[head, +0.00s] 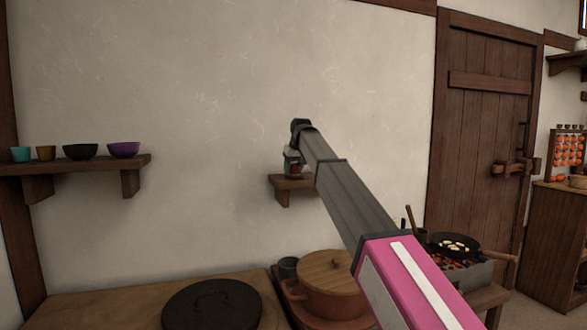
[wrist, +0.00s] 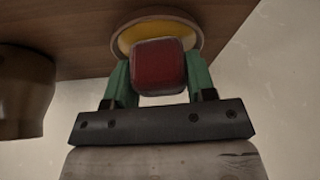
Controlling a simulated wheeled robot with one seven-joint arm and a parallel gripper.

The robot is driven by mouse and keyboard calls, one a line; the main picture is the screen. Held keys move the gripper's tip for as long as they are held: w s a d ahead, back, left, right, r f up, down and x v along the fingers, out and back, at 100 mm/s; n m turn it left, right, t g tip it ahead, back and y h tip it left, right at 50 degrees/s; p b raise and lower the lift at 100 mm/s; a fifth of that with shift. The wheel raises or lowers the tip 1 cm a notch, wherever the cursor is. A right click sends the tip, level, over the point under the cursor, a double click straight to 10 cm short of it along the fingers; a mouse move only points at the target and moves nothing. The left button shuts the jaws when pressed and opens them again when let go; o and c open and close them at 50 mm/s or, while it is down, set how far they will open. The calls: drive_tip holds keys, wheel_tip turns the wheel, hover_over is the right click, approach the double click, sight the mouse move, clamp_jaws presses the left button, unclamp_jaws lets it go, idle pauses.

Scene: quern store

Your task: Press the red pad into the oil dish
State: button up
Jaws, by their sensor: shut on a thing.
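In the wrist view, a red pad (wrist: 158,67) with rounded corners sits between the two green fingers of my gripper (wrist: 158,78), which is shut on it. The oil dish (wrist: 128,25), round with a brown rim and a yellow inside, is just beyond the pad on a brown wooden shelf (wrist: 75,20). The pad overlaps the dish's near edge in this view. I cannot tell whether the two touch. In the head view my gripper (head: 293,155) is at the small wall shelf (head: 283,184), where my arm partly hides things, and the dish is not clear.
A brown vessel (wrist: 24,95) stands left of the dish in the wrist view. Below in the head view are a lidded pot (head: 330,285), a dark lid (head: 212,305) and a pan (head: 455,244) over coals. Several bowls (head: 81,151) line the left shelf.

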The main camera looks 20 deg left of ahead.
drive_tip(key=shift+r, duration=3.5)
